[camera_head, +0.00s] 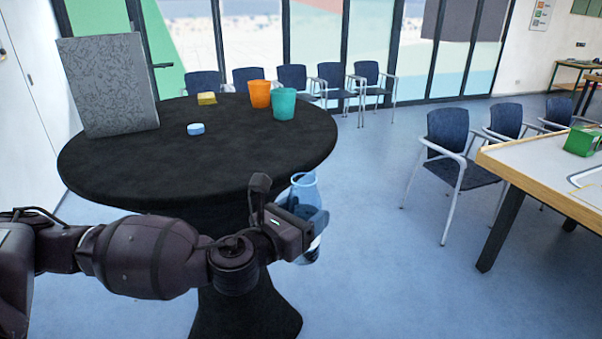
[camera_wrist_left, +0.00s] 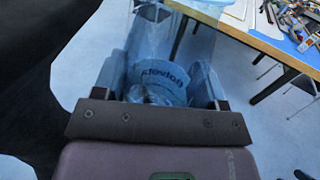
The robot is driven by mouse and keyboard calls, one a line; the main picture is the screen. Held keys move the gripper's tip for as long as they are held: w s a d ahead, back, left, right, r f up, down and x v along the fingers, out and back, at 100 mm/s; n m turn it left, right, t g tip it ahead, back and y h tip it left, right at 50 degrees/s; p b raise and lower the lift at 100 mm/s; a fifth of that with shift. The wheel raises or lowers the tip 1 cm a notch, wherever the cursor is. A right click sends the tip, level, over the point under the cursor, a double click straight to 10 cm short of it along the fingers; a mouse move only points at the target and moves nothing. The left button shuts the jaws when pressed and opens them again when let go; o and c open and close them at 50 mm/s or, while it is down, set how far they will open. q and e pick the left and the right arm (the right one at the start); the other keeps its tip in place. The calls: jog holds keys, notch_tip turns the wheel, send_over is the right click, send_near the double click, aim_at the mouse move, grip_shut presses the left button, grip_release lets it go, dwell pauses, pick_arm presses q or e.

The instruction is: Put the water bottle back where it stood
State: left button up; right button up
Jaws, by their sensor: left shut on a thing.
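Part of the bottle is hidden behind the gripper in the head view. My right gripper is in neither view.
On the round table stand a grey speckled panel (camera_head: 107,85), an orange cup (camera_head: 260,94), a teal cup (camera_head: 284,104), a yellow block (camera_head: 207,98) and a small blue-white item (camera_head: 196,129). The table's front half is bare. Chairs (camera_head: 455,150) and a wood-edged table (camera_head: 535,180) stand to the right.

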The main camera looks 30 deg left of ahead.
pick_arm(q)
jog(key=s+d+f+n+y, duration=0.1)
jog(key=d+f, duration=0.1)
jog(key=f, duration=0.3)
jog(key=s+d+f+n+y, duration=0.1)
jog(key=d+f+y, duration=0.1)
jog(key=f, duration=0.4)
jog(key=shift+s+d, duration=0.2)
jog(key=shift+s, duration=0.1)
